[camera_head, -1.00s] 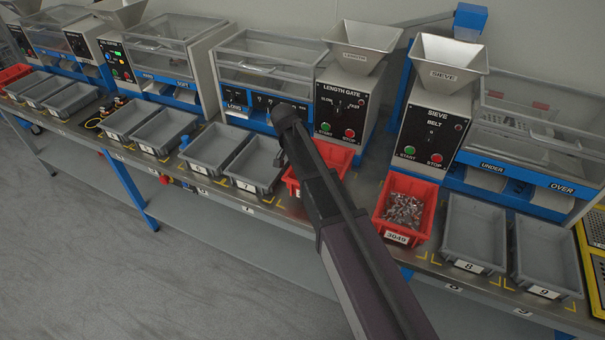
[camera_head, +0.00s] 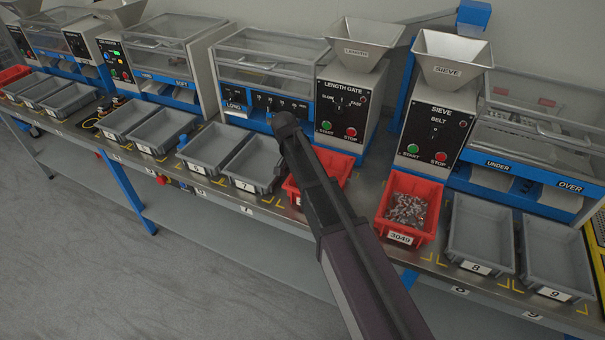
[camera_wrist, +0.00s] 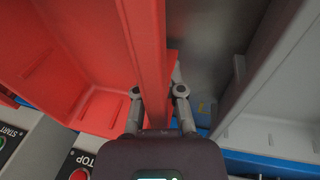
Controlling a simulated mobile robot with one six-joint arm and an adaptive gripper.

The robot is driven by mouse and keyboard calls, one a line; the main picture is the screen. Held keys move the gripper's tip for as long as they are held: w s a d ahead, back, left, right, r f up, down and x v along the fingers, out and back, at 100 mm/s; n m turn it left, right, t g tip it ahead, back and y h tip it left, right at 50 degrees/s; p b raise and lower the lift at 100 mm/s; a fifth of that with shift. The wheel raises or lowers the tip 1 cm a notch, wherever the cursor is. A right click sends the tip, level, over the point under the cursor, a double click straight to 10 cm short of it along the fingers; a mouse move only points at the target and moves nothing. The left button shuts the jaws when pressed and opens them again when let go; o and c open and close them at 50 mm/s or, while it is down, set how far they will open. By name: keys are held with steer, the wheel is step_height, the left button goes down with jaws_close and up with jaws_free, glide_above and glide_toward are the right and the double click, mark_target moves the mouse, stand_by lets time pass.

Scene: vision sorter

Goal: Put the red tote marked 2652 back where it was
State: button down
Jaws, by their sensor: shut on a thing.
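A red tote (camera_head: 338,165) stands in front of the length gate machine, between grey tray 7 and the red tote marked 3049. My arm crosses in front of it and covers much of it, including most of its label, so its number cannot be read. In the wrist view my gripper (camera_wrist: 158,90) is shut on one wall of this red tote (camera_wrist: 80,60), with a finger on each side. The visible part of its inside is empty. In the head view the fingers are hidden behind my arm. I cannot tell whether the tote touches the bench.
Grey tray 7 (camera_head: 252,163) is close beside the held wall; its side also shows in the wrist view (camera_wrist: 270,85). The red tote marked 3049 (camera_head: 399,237) holds small metal parts. Grey trays 8 (camera_head: 479,268) and 9 (camera_head: 553,292) stand further right. Machines line the bench's back.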

steer(key=shift+f, duration=0.15)
steer(key=c, duration=0.7)
jaws_free()
steer(key=p+v, duration=1.1)
steer(key=v, duration=0.1)
steer(key=shift+r+p, duration=0.2)
steer(key=shift+p, duration=0.1)
stand_by(0.7)
steer(key=s+d+n+y, duration=0.1)
steer(key=s+d, duration=0.5)
steer(key=d, duration=0.3)
steer(key=s+d+n+y, duration=0.1)
steer(key=s+d, duration=0.5)
steer(key=d, duration=0.3)
steer(key=s+d+n+y, duration=0.1)
steer(key=s+d, duration=0.5)
steer(key=d, duration=0.3)
steer(key=shift+f+n, duration=0.35)
steer(key=shift+n, duration=0.05)
